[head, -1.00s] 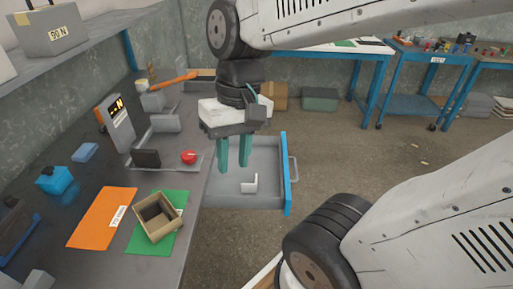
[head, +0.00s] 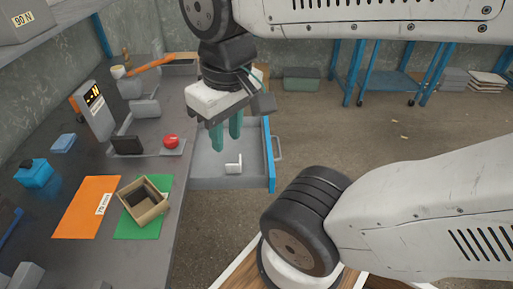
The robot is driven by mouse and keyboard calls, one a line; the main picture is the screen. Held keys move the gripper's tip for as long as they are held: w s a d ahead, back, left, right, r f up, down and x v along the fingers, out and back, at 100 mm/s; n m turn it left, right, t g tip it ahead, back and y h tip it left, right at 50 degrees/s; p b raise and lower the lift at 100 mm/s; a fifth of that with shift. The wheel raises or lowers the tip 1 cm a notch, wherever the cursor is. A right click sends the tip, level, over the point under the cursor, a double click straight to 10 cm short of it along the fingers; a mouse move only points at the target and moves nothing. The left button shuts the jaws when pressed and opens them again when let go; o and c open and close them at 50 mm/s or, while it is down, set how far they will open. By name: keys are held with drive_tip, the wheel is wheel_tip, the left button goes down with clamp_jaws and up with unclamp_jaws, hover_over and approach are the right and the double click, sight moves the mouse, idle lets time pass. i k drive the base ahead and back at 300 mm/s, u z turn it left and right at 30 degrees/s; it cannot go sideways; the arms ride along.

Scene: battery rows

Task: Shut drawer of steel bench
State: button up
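The drawer (head: 210,183) of the steel bench (head: 75,262) is pulled out to the right, with a grey inside, a blue front (head: 268,155) and a metal handle (head: 278,148) on the outer side. A small white angled piece (head: 234,165) lies in the drawer. My gripper (head: 226,146) hangs over the drawer with its two green fingers pointing down, a narrow gap between them and nothing seen in it. It is left of the blue front. Whether the fingertips reach below the drawer rim I cannot tell.
On the bench are an open cardboard box (head: 145,201), a green sheet (head: 165,222), an orange sheet (head: 85,205), a red knob (head: 171,141) and a blue container (head: 35,173). The floor (head: 340,140) right of the drawer is clear. Blue tables (head: 385,82) stand at the back.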

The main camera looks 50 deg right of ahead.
sight(208, 171)
drive_tip(key=u, duration=2.15)
drive_tip(key=k, duration=1.35)
drive_tip(key=z, duration=2.25)
drive_tip(key=i, duration=0.5)
